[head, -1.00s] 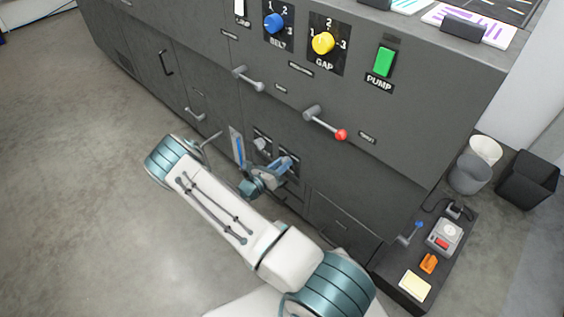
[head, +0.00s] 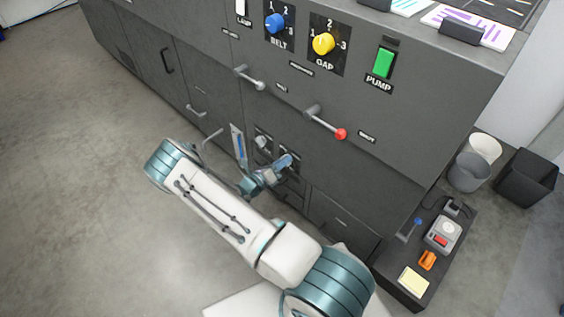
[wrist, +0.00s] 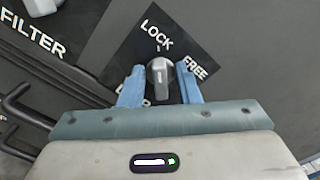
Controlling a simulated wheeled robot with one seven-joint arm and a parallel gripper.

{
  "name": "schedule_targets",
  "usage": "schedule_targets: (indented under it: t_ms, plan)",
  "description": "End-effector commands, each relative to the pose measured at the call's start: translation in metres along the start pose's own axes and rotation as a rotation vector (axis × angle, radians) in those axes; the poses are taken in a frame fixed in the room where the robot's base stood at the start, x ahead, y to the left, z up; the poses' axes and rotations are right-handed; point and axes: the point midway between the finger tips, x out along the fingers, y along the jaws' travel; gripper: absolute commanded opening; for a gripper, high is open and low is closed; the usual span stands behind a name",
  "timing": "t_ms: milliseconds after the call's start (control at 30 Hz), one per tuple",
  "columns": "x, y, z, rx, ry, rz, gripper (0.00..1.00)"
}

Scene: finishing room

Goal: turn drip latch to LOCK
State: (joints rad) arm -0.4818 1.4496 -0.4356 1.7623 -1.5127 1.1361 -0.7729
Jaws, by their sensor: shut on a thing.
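The drip latch is a small grey knob (wrist: 160,80) on a black diamond-shaped plate (wrist: 136,50) in the wrist view. White words LOCK and FREE show on the plate; a lower label is mostly hidden behind my gripper. The knob's long side runs up the picture, its top end toward the tick under LOCK. My gripper (wrist: 160,84) has its two blue fingers on either side of the knob and is shut on it. In the head view, my gripper (head: 281,167) is at the lower cabinet front, hiding most of the latch.
A FILTER label (wrist: 30,30) and its pale knob (wrist: 42,6) are beside the plate. Dark handles (wrist: 22,110) lie at left in the wrist view. Above are a grey lever with a red ball (head: 326,123) and another grey lever (head: 250,78). Open floor lies left.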

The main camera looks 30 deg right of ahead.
Motion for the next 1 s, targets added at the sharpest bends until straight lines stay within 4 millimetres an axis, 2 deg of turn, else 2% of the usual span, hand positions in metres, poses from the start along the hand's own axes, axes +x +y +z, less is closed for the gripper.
schedule_targets:
  t_ms: [133, 167, 200, 433, 567, 667, 1000]
  plan:
    - [0.0, 0.0, -0.001, -0.001, 0.001, 0.001, 0.07]
    - [0.0, 0.0, -0.001, -0.001, 0.001, 0.001, 0.32]
    - [0.0, 0.0, -0.001, -0.001, 0.001, 0.001, 0.35]
    - [0.0, 0.0, 0.0, 0.0, 0.0, 0.0, 0.35]
    - [-0.007, 0.0, 0.001, 0.0, -0.001, 0.001, 0.35]
    - [-0.021, 0.0, 0.001, 0.0, 0.0, 0.004, 0.35]
    - [-0.097, -0.001, 0.001, 0.0, -0.002, 0.004, 0.35]
